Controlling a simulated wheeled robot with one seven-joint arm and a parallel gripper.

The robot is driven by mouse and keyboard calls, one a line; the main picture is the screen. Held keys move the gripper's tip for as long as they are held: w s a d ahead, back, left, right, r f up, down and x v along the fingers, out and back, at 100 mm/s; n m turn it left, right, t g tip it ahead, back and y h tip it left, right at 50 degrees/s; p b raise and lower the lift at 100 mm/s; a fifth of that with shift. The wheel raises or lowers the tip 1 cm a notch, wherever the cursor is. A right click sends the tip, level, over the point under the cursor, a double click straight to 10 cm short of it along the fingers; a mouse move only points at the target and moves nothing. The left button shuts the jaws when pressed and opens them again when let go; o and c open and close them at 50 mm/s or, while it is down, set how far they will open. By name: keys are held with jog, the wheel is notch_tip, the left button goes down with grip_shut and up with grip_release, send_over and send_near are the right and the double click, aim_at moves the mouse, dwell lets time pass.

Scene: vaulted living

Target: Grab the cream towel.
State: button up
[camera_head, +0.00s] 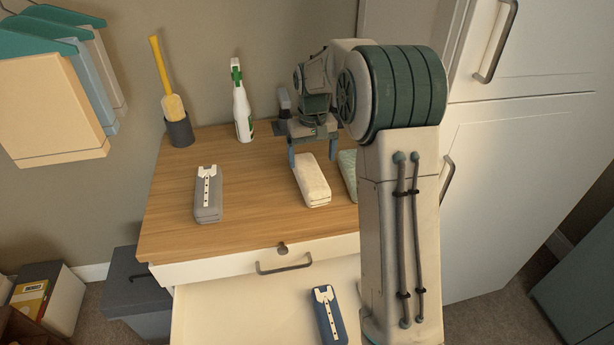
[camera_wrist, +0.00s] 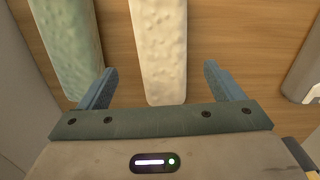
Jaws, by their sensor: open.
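The cream towel (camera_head: 312,182) is a long, rolled bundle lying on the wooden top of a cabinet. In the wrist view the cream towel (camera_wrist: 160,50) runs up from between my finger tips, with its near end close to the palm. My gripper (camera_head: 311,155) is over the far end of the towel. In the wrist view my gripper (camera_wrist: 158,82) is open, one finger on each side of the towel, with a gap on both sides. I cannot tell how high the fingers are above the wood.
A green towel (camera_wrist: 68,45) lies beside the cream one, near one finger. A grey case (camera_head: 208,195) lies to the left. A spray bottle (camera_head: 241,105) and a brush holder (camera_head: 179,131) stand behind. An open drawer below holds a blue case (camera_head: 328,315).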

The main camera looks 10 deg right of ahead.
aim_at(310, 171)
jog(key=f, duration=0.5)
jog(key=f+p, duration=0.1)
jog(key=f, duration=0.2)
jog(key=shift+w+a+f, duration=0.1)
jog(key=shift+w+a, duration=0.1)
jog(key=shift+w, duration=0.05)
jog(key=c, duration=1.2)
